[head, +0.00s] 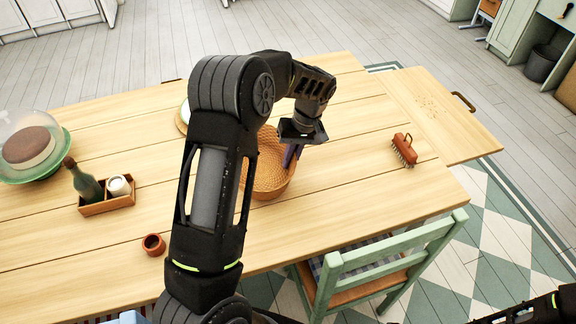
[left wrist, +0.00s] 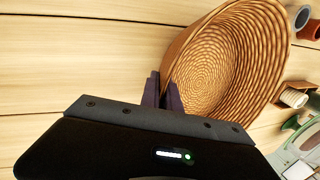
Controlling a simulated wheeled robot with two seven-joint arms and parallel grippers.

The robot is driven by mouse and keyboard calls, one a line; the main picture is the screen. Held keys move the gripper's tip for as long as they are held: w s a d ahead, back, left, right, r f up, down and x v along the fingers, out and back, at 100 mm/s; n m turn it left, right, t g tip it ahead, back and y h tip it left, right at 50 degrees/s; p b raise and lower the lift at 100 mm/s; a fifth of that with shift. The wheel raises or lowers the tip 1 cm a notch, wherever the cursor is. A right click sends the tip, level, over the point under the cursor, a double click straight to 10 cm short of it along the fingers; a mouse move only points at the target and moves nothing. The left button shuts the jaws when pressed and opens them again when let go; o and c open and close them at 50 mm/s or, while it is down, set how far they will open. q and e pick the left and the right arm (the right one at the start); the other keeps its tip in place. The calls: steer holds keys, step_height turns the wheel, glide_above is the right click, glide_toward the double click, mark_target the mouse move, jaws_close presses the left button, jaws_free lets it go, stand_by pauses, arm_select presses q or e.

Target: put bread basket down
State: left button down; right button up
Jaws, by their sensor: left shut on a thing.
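The bread basket (head: 268,175) is a round, woven, tan basket over the wooden table, partly hidden behind my left arm in the head view. It looks empty in the left wrist view (left wrist: 205,75). My left gripper (head: 292,152) is at the basket's right rim in the head view. In the left wrist view its dark fingers (left wrist: 163,92) are shut on the basket's rim. I cannot tell whether the basket's base touches the table. My right gripper is not in view; only part of my right arm shows at the bottom right.
A green chair (head: 385,262) stands at the near edge. The table between basket and brush is clear.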

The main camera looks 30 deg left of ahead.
arm_select(q)
steer(key=shift+f, duration=1.95)
steer(key=c, duration=2)
jaws_free()
steer(key=o, duration=0.4)
steer(key=shift+r, duration=0.1)
steer(key=b+v, duration=0.1)
steer(key=v, duration=1.1)
